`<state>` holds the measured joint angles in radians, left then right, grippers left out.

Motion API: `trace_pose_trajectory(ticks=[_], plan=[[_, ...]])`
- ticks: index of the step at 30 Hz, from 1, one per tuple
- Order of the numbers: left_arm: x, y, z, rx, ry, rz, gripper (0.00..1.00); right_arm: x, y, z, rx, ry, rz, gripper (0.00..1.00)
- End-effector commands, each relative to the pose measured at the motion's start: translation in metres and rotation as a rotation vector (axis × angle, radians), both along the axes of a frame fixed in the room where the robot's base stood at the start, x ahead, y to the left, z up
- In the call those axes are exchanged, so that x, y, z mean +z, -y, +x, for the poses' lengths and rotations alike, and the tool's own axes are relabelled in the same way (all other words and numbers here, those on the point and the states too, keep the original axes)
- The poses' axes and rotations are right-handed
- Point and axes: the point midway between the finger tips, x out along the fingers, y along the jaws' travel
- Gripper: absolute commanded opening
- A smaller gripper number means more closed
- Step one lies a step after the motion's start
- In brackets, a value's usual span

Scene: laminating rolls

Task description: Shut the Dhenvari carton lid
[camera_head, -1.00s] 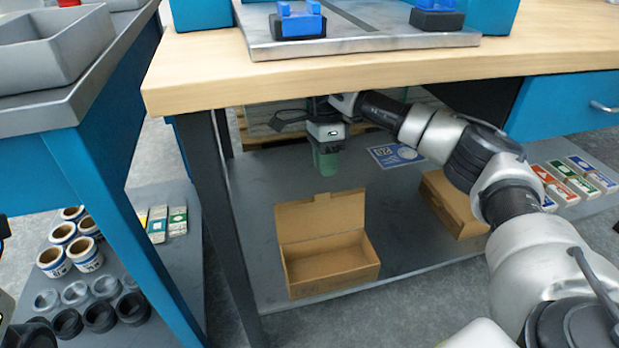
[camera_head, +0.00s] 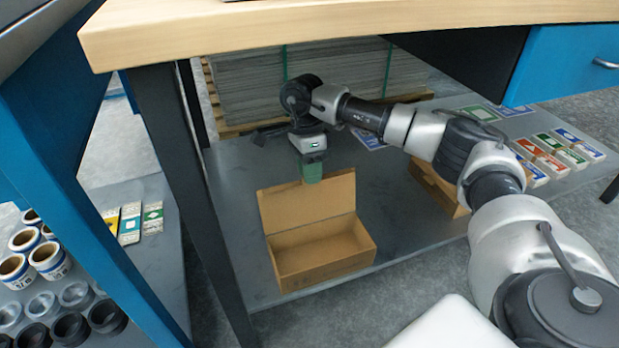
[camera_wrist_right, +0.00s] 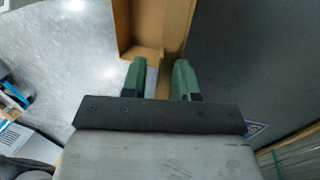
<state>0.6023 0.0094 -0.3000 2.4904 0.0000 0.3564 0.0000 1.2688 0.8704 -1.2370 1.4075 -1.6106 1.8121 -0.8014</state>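The open brown carton (camera_head: 318,262) sits on the low grey shelf under the wooden-topped bench, and looks empty inside. Its lid (camera_head: 305,207) stands up at the back, leaning slightly away from the opening. I cannot read a name on it. My right gripper (camera_head: 312,172) points down at the lid's top edge; I cannot tell if it touches. In the right wrist view its two green fingers (camera_wrist_right: 159,78) are apart, with brown cardboard (camera_wrist_right: 155,30) just beyond and partly between them. My left gripper is not in view.
A second brown carton (camera_head: 432,183) lies to the right, partly behind my right arm. Small coloured boxes (camera_head: 560,150) lie on the shelf's right end. A bench leg (camera_head: 180,180) stands left of the carton. The bench top (camera_head: 300,25) hangs over the shelf.

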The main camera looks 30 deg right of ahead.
Motion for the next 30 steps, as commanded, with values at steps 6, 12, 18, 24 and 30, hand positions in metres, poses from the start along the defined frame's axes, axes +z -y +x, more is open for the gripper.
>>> trace_pose_trajectory(ticks=[6,12,18,24,30], plan=[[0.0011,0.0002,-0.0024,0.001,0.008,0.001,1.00,-0.0038,-0.0001,-0.0012,-0.001,0.000,0.000,0.29],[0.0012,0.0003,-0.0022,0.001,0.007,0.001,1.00,-0.0035,-0.0002,-0.0011,-0.001,0.000,0.000,0.19],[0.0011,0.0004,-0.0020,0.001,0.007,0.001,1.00,-0.0035,-0.0003,-0.0010,0.000,0.000,0.000,0.00],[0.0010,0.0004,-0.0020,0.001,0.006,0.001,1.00,-0.0036,-0.0002,-0.0010,0.000,0.000,0.000,0.00],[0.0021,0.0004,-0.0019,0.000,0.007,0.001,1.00,-0.0029,0.0000,-0.0005,0.000,0.014,-0.003,0.00]])
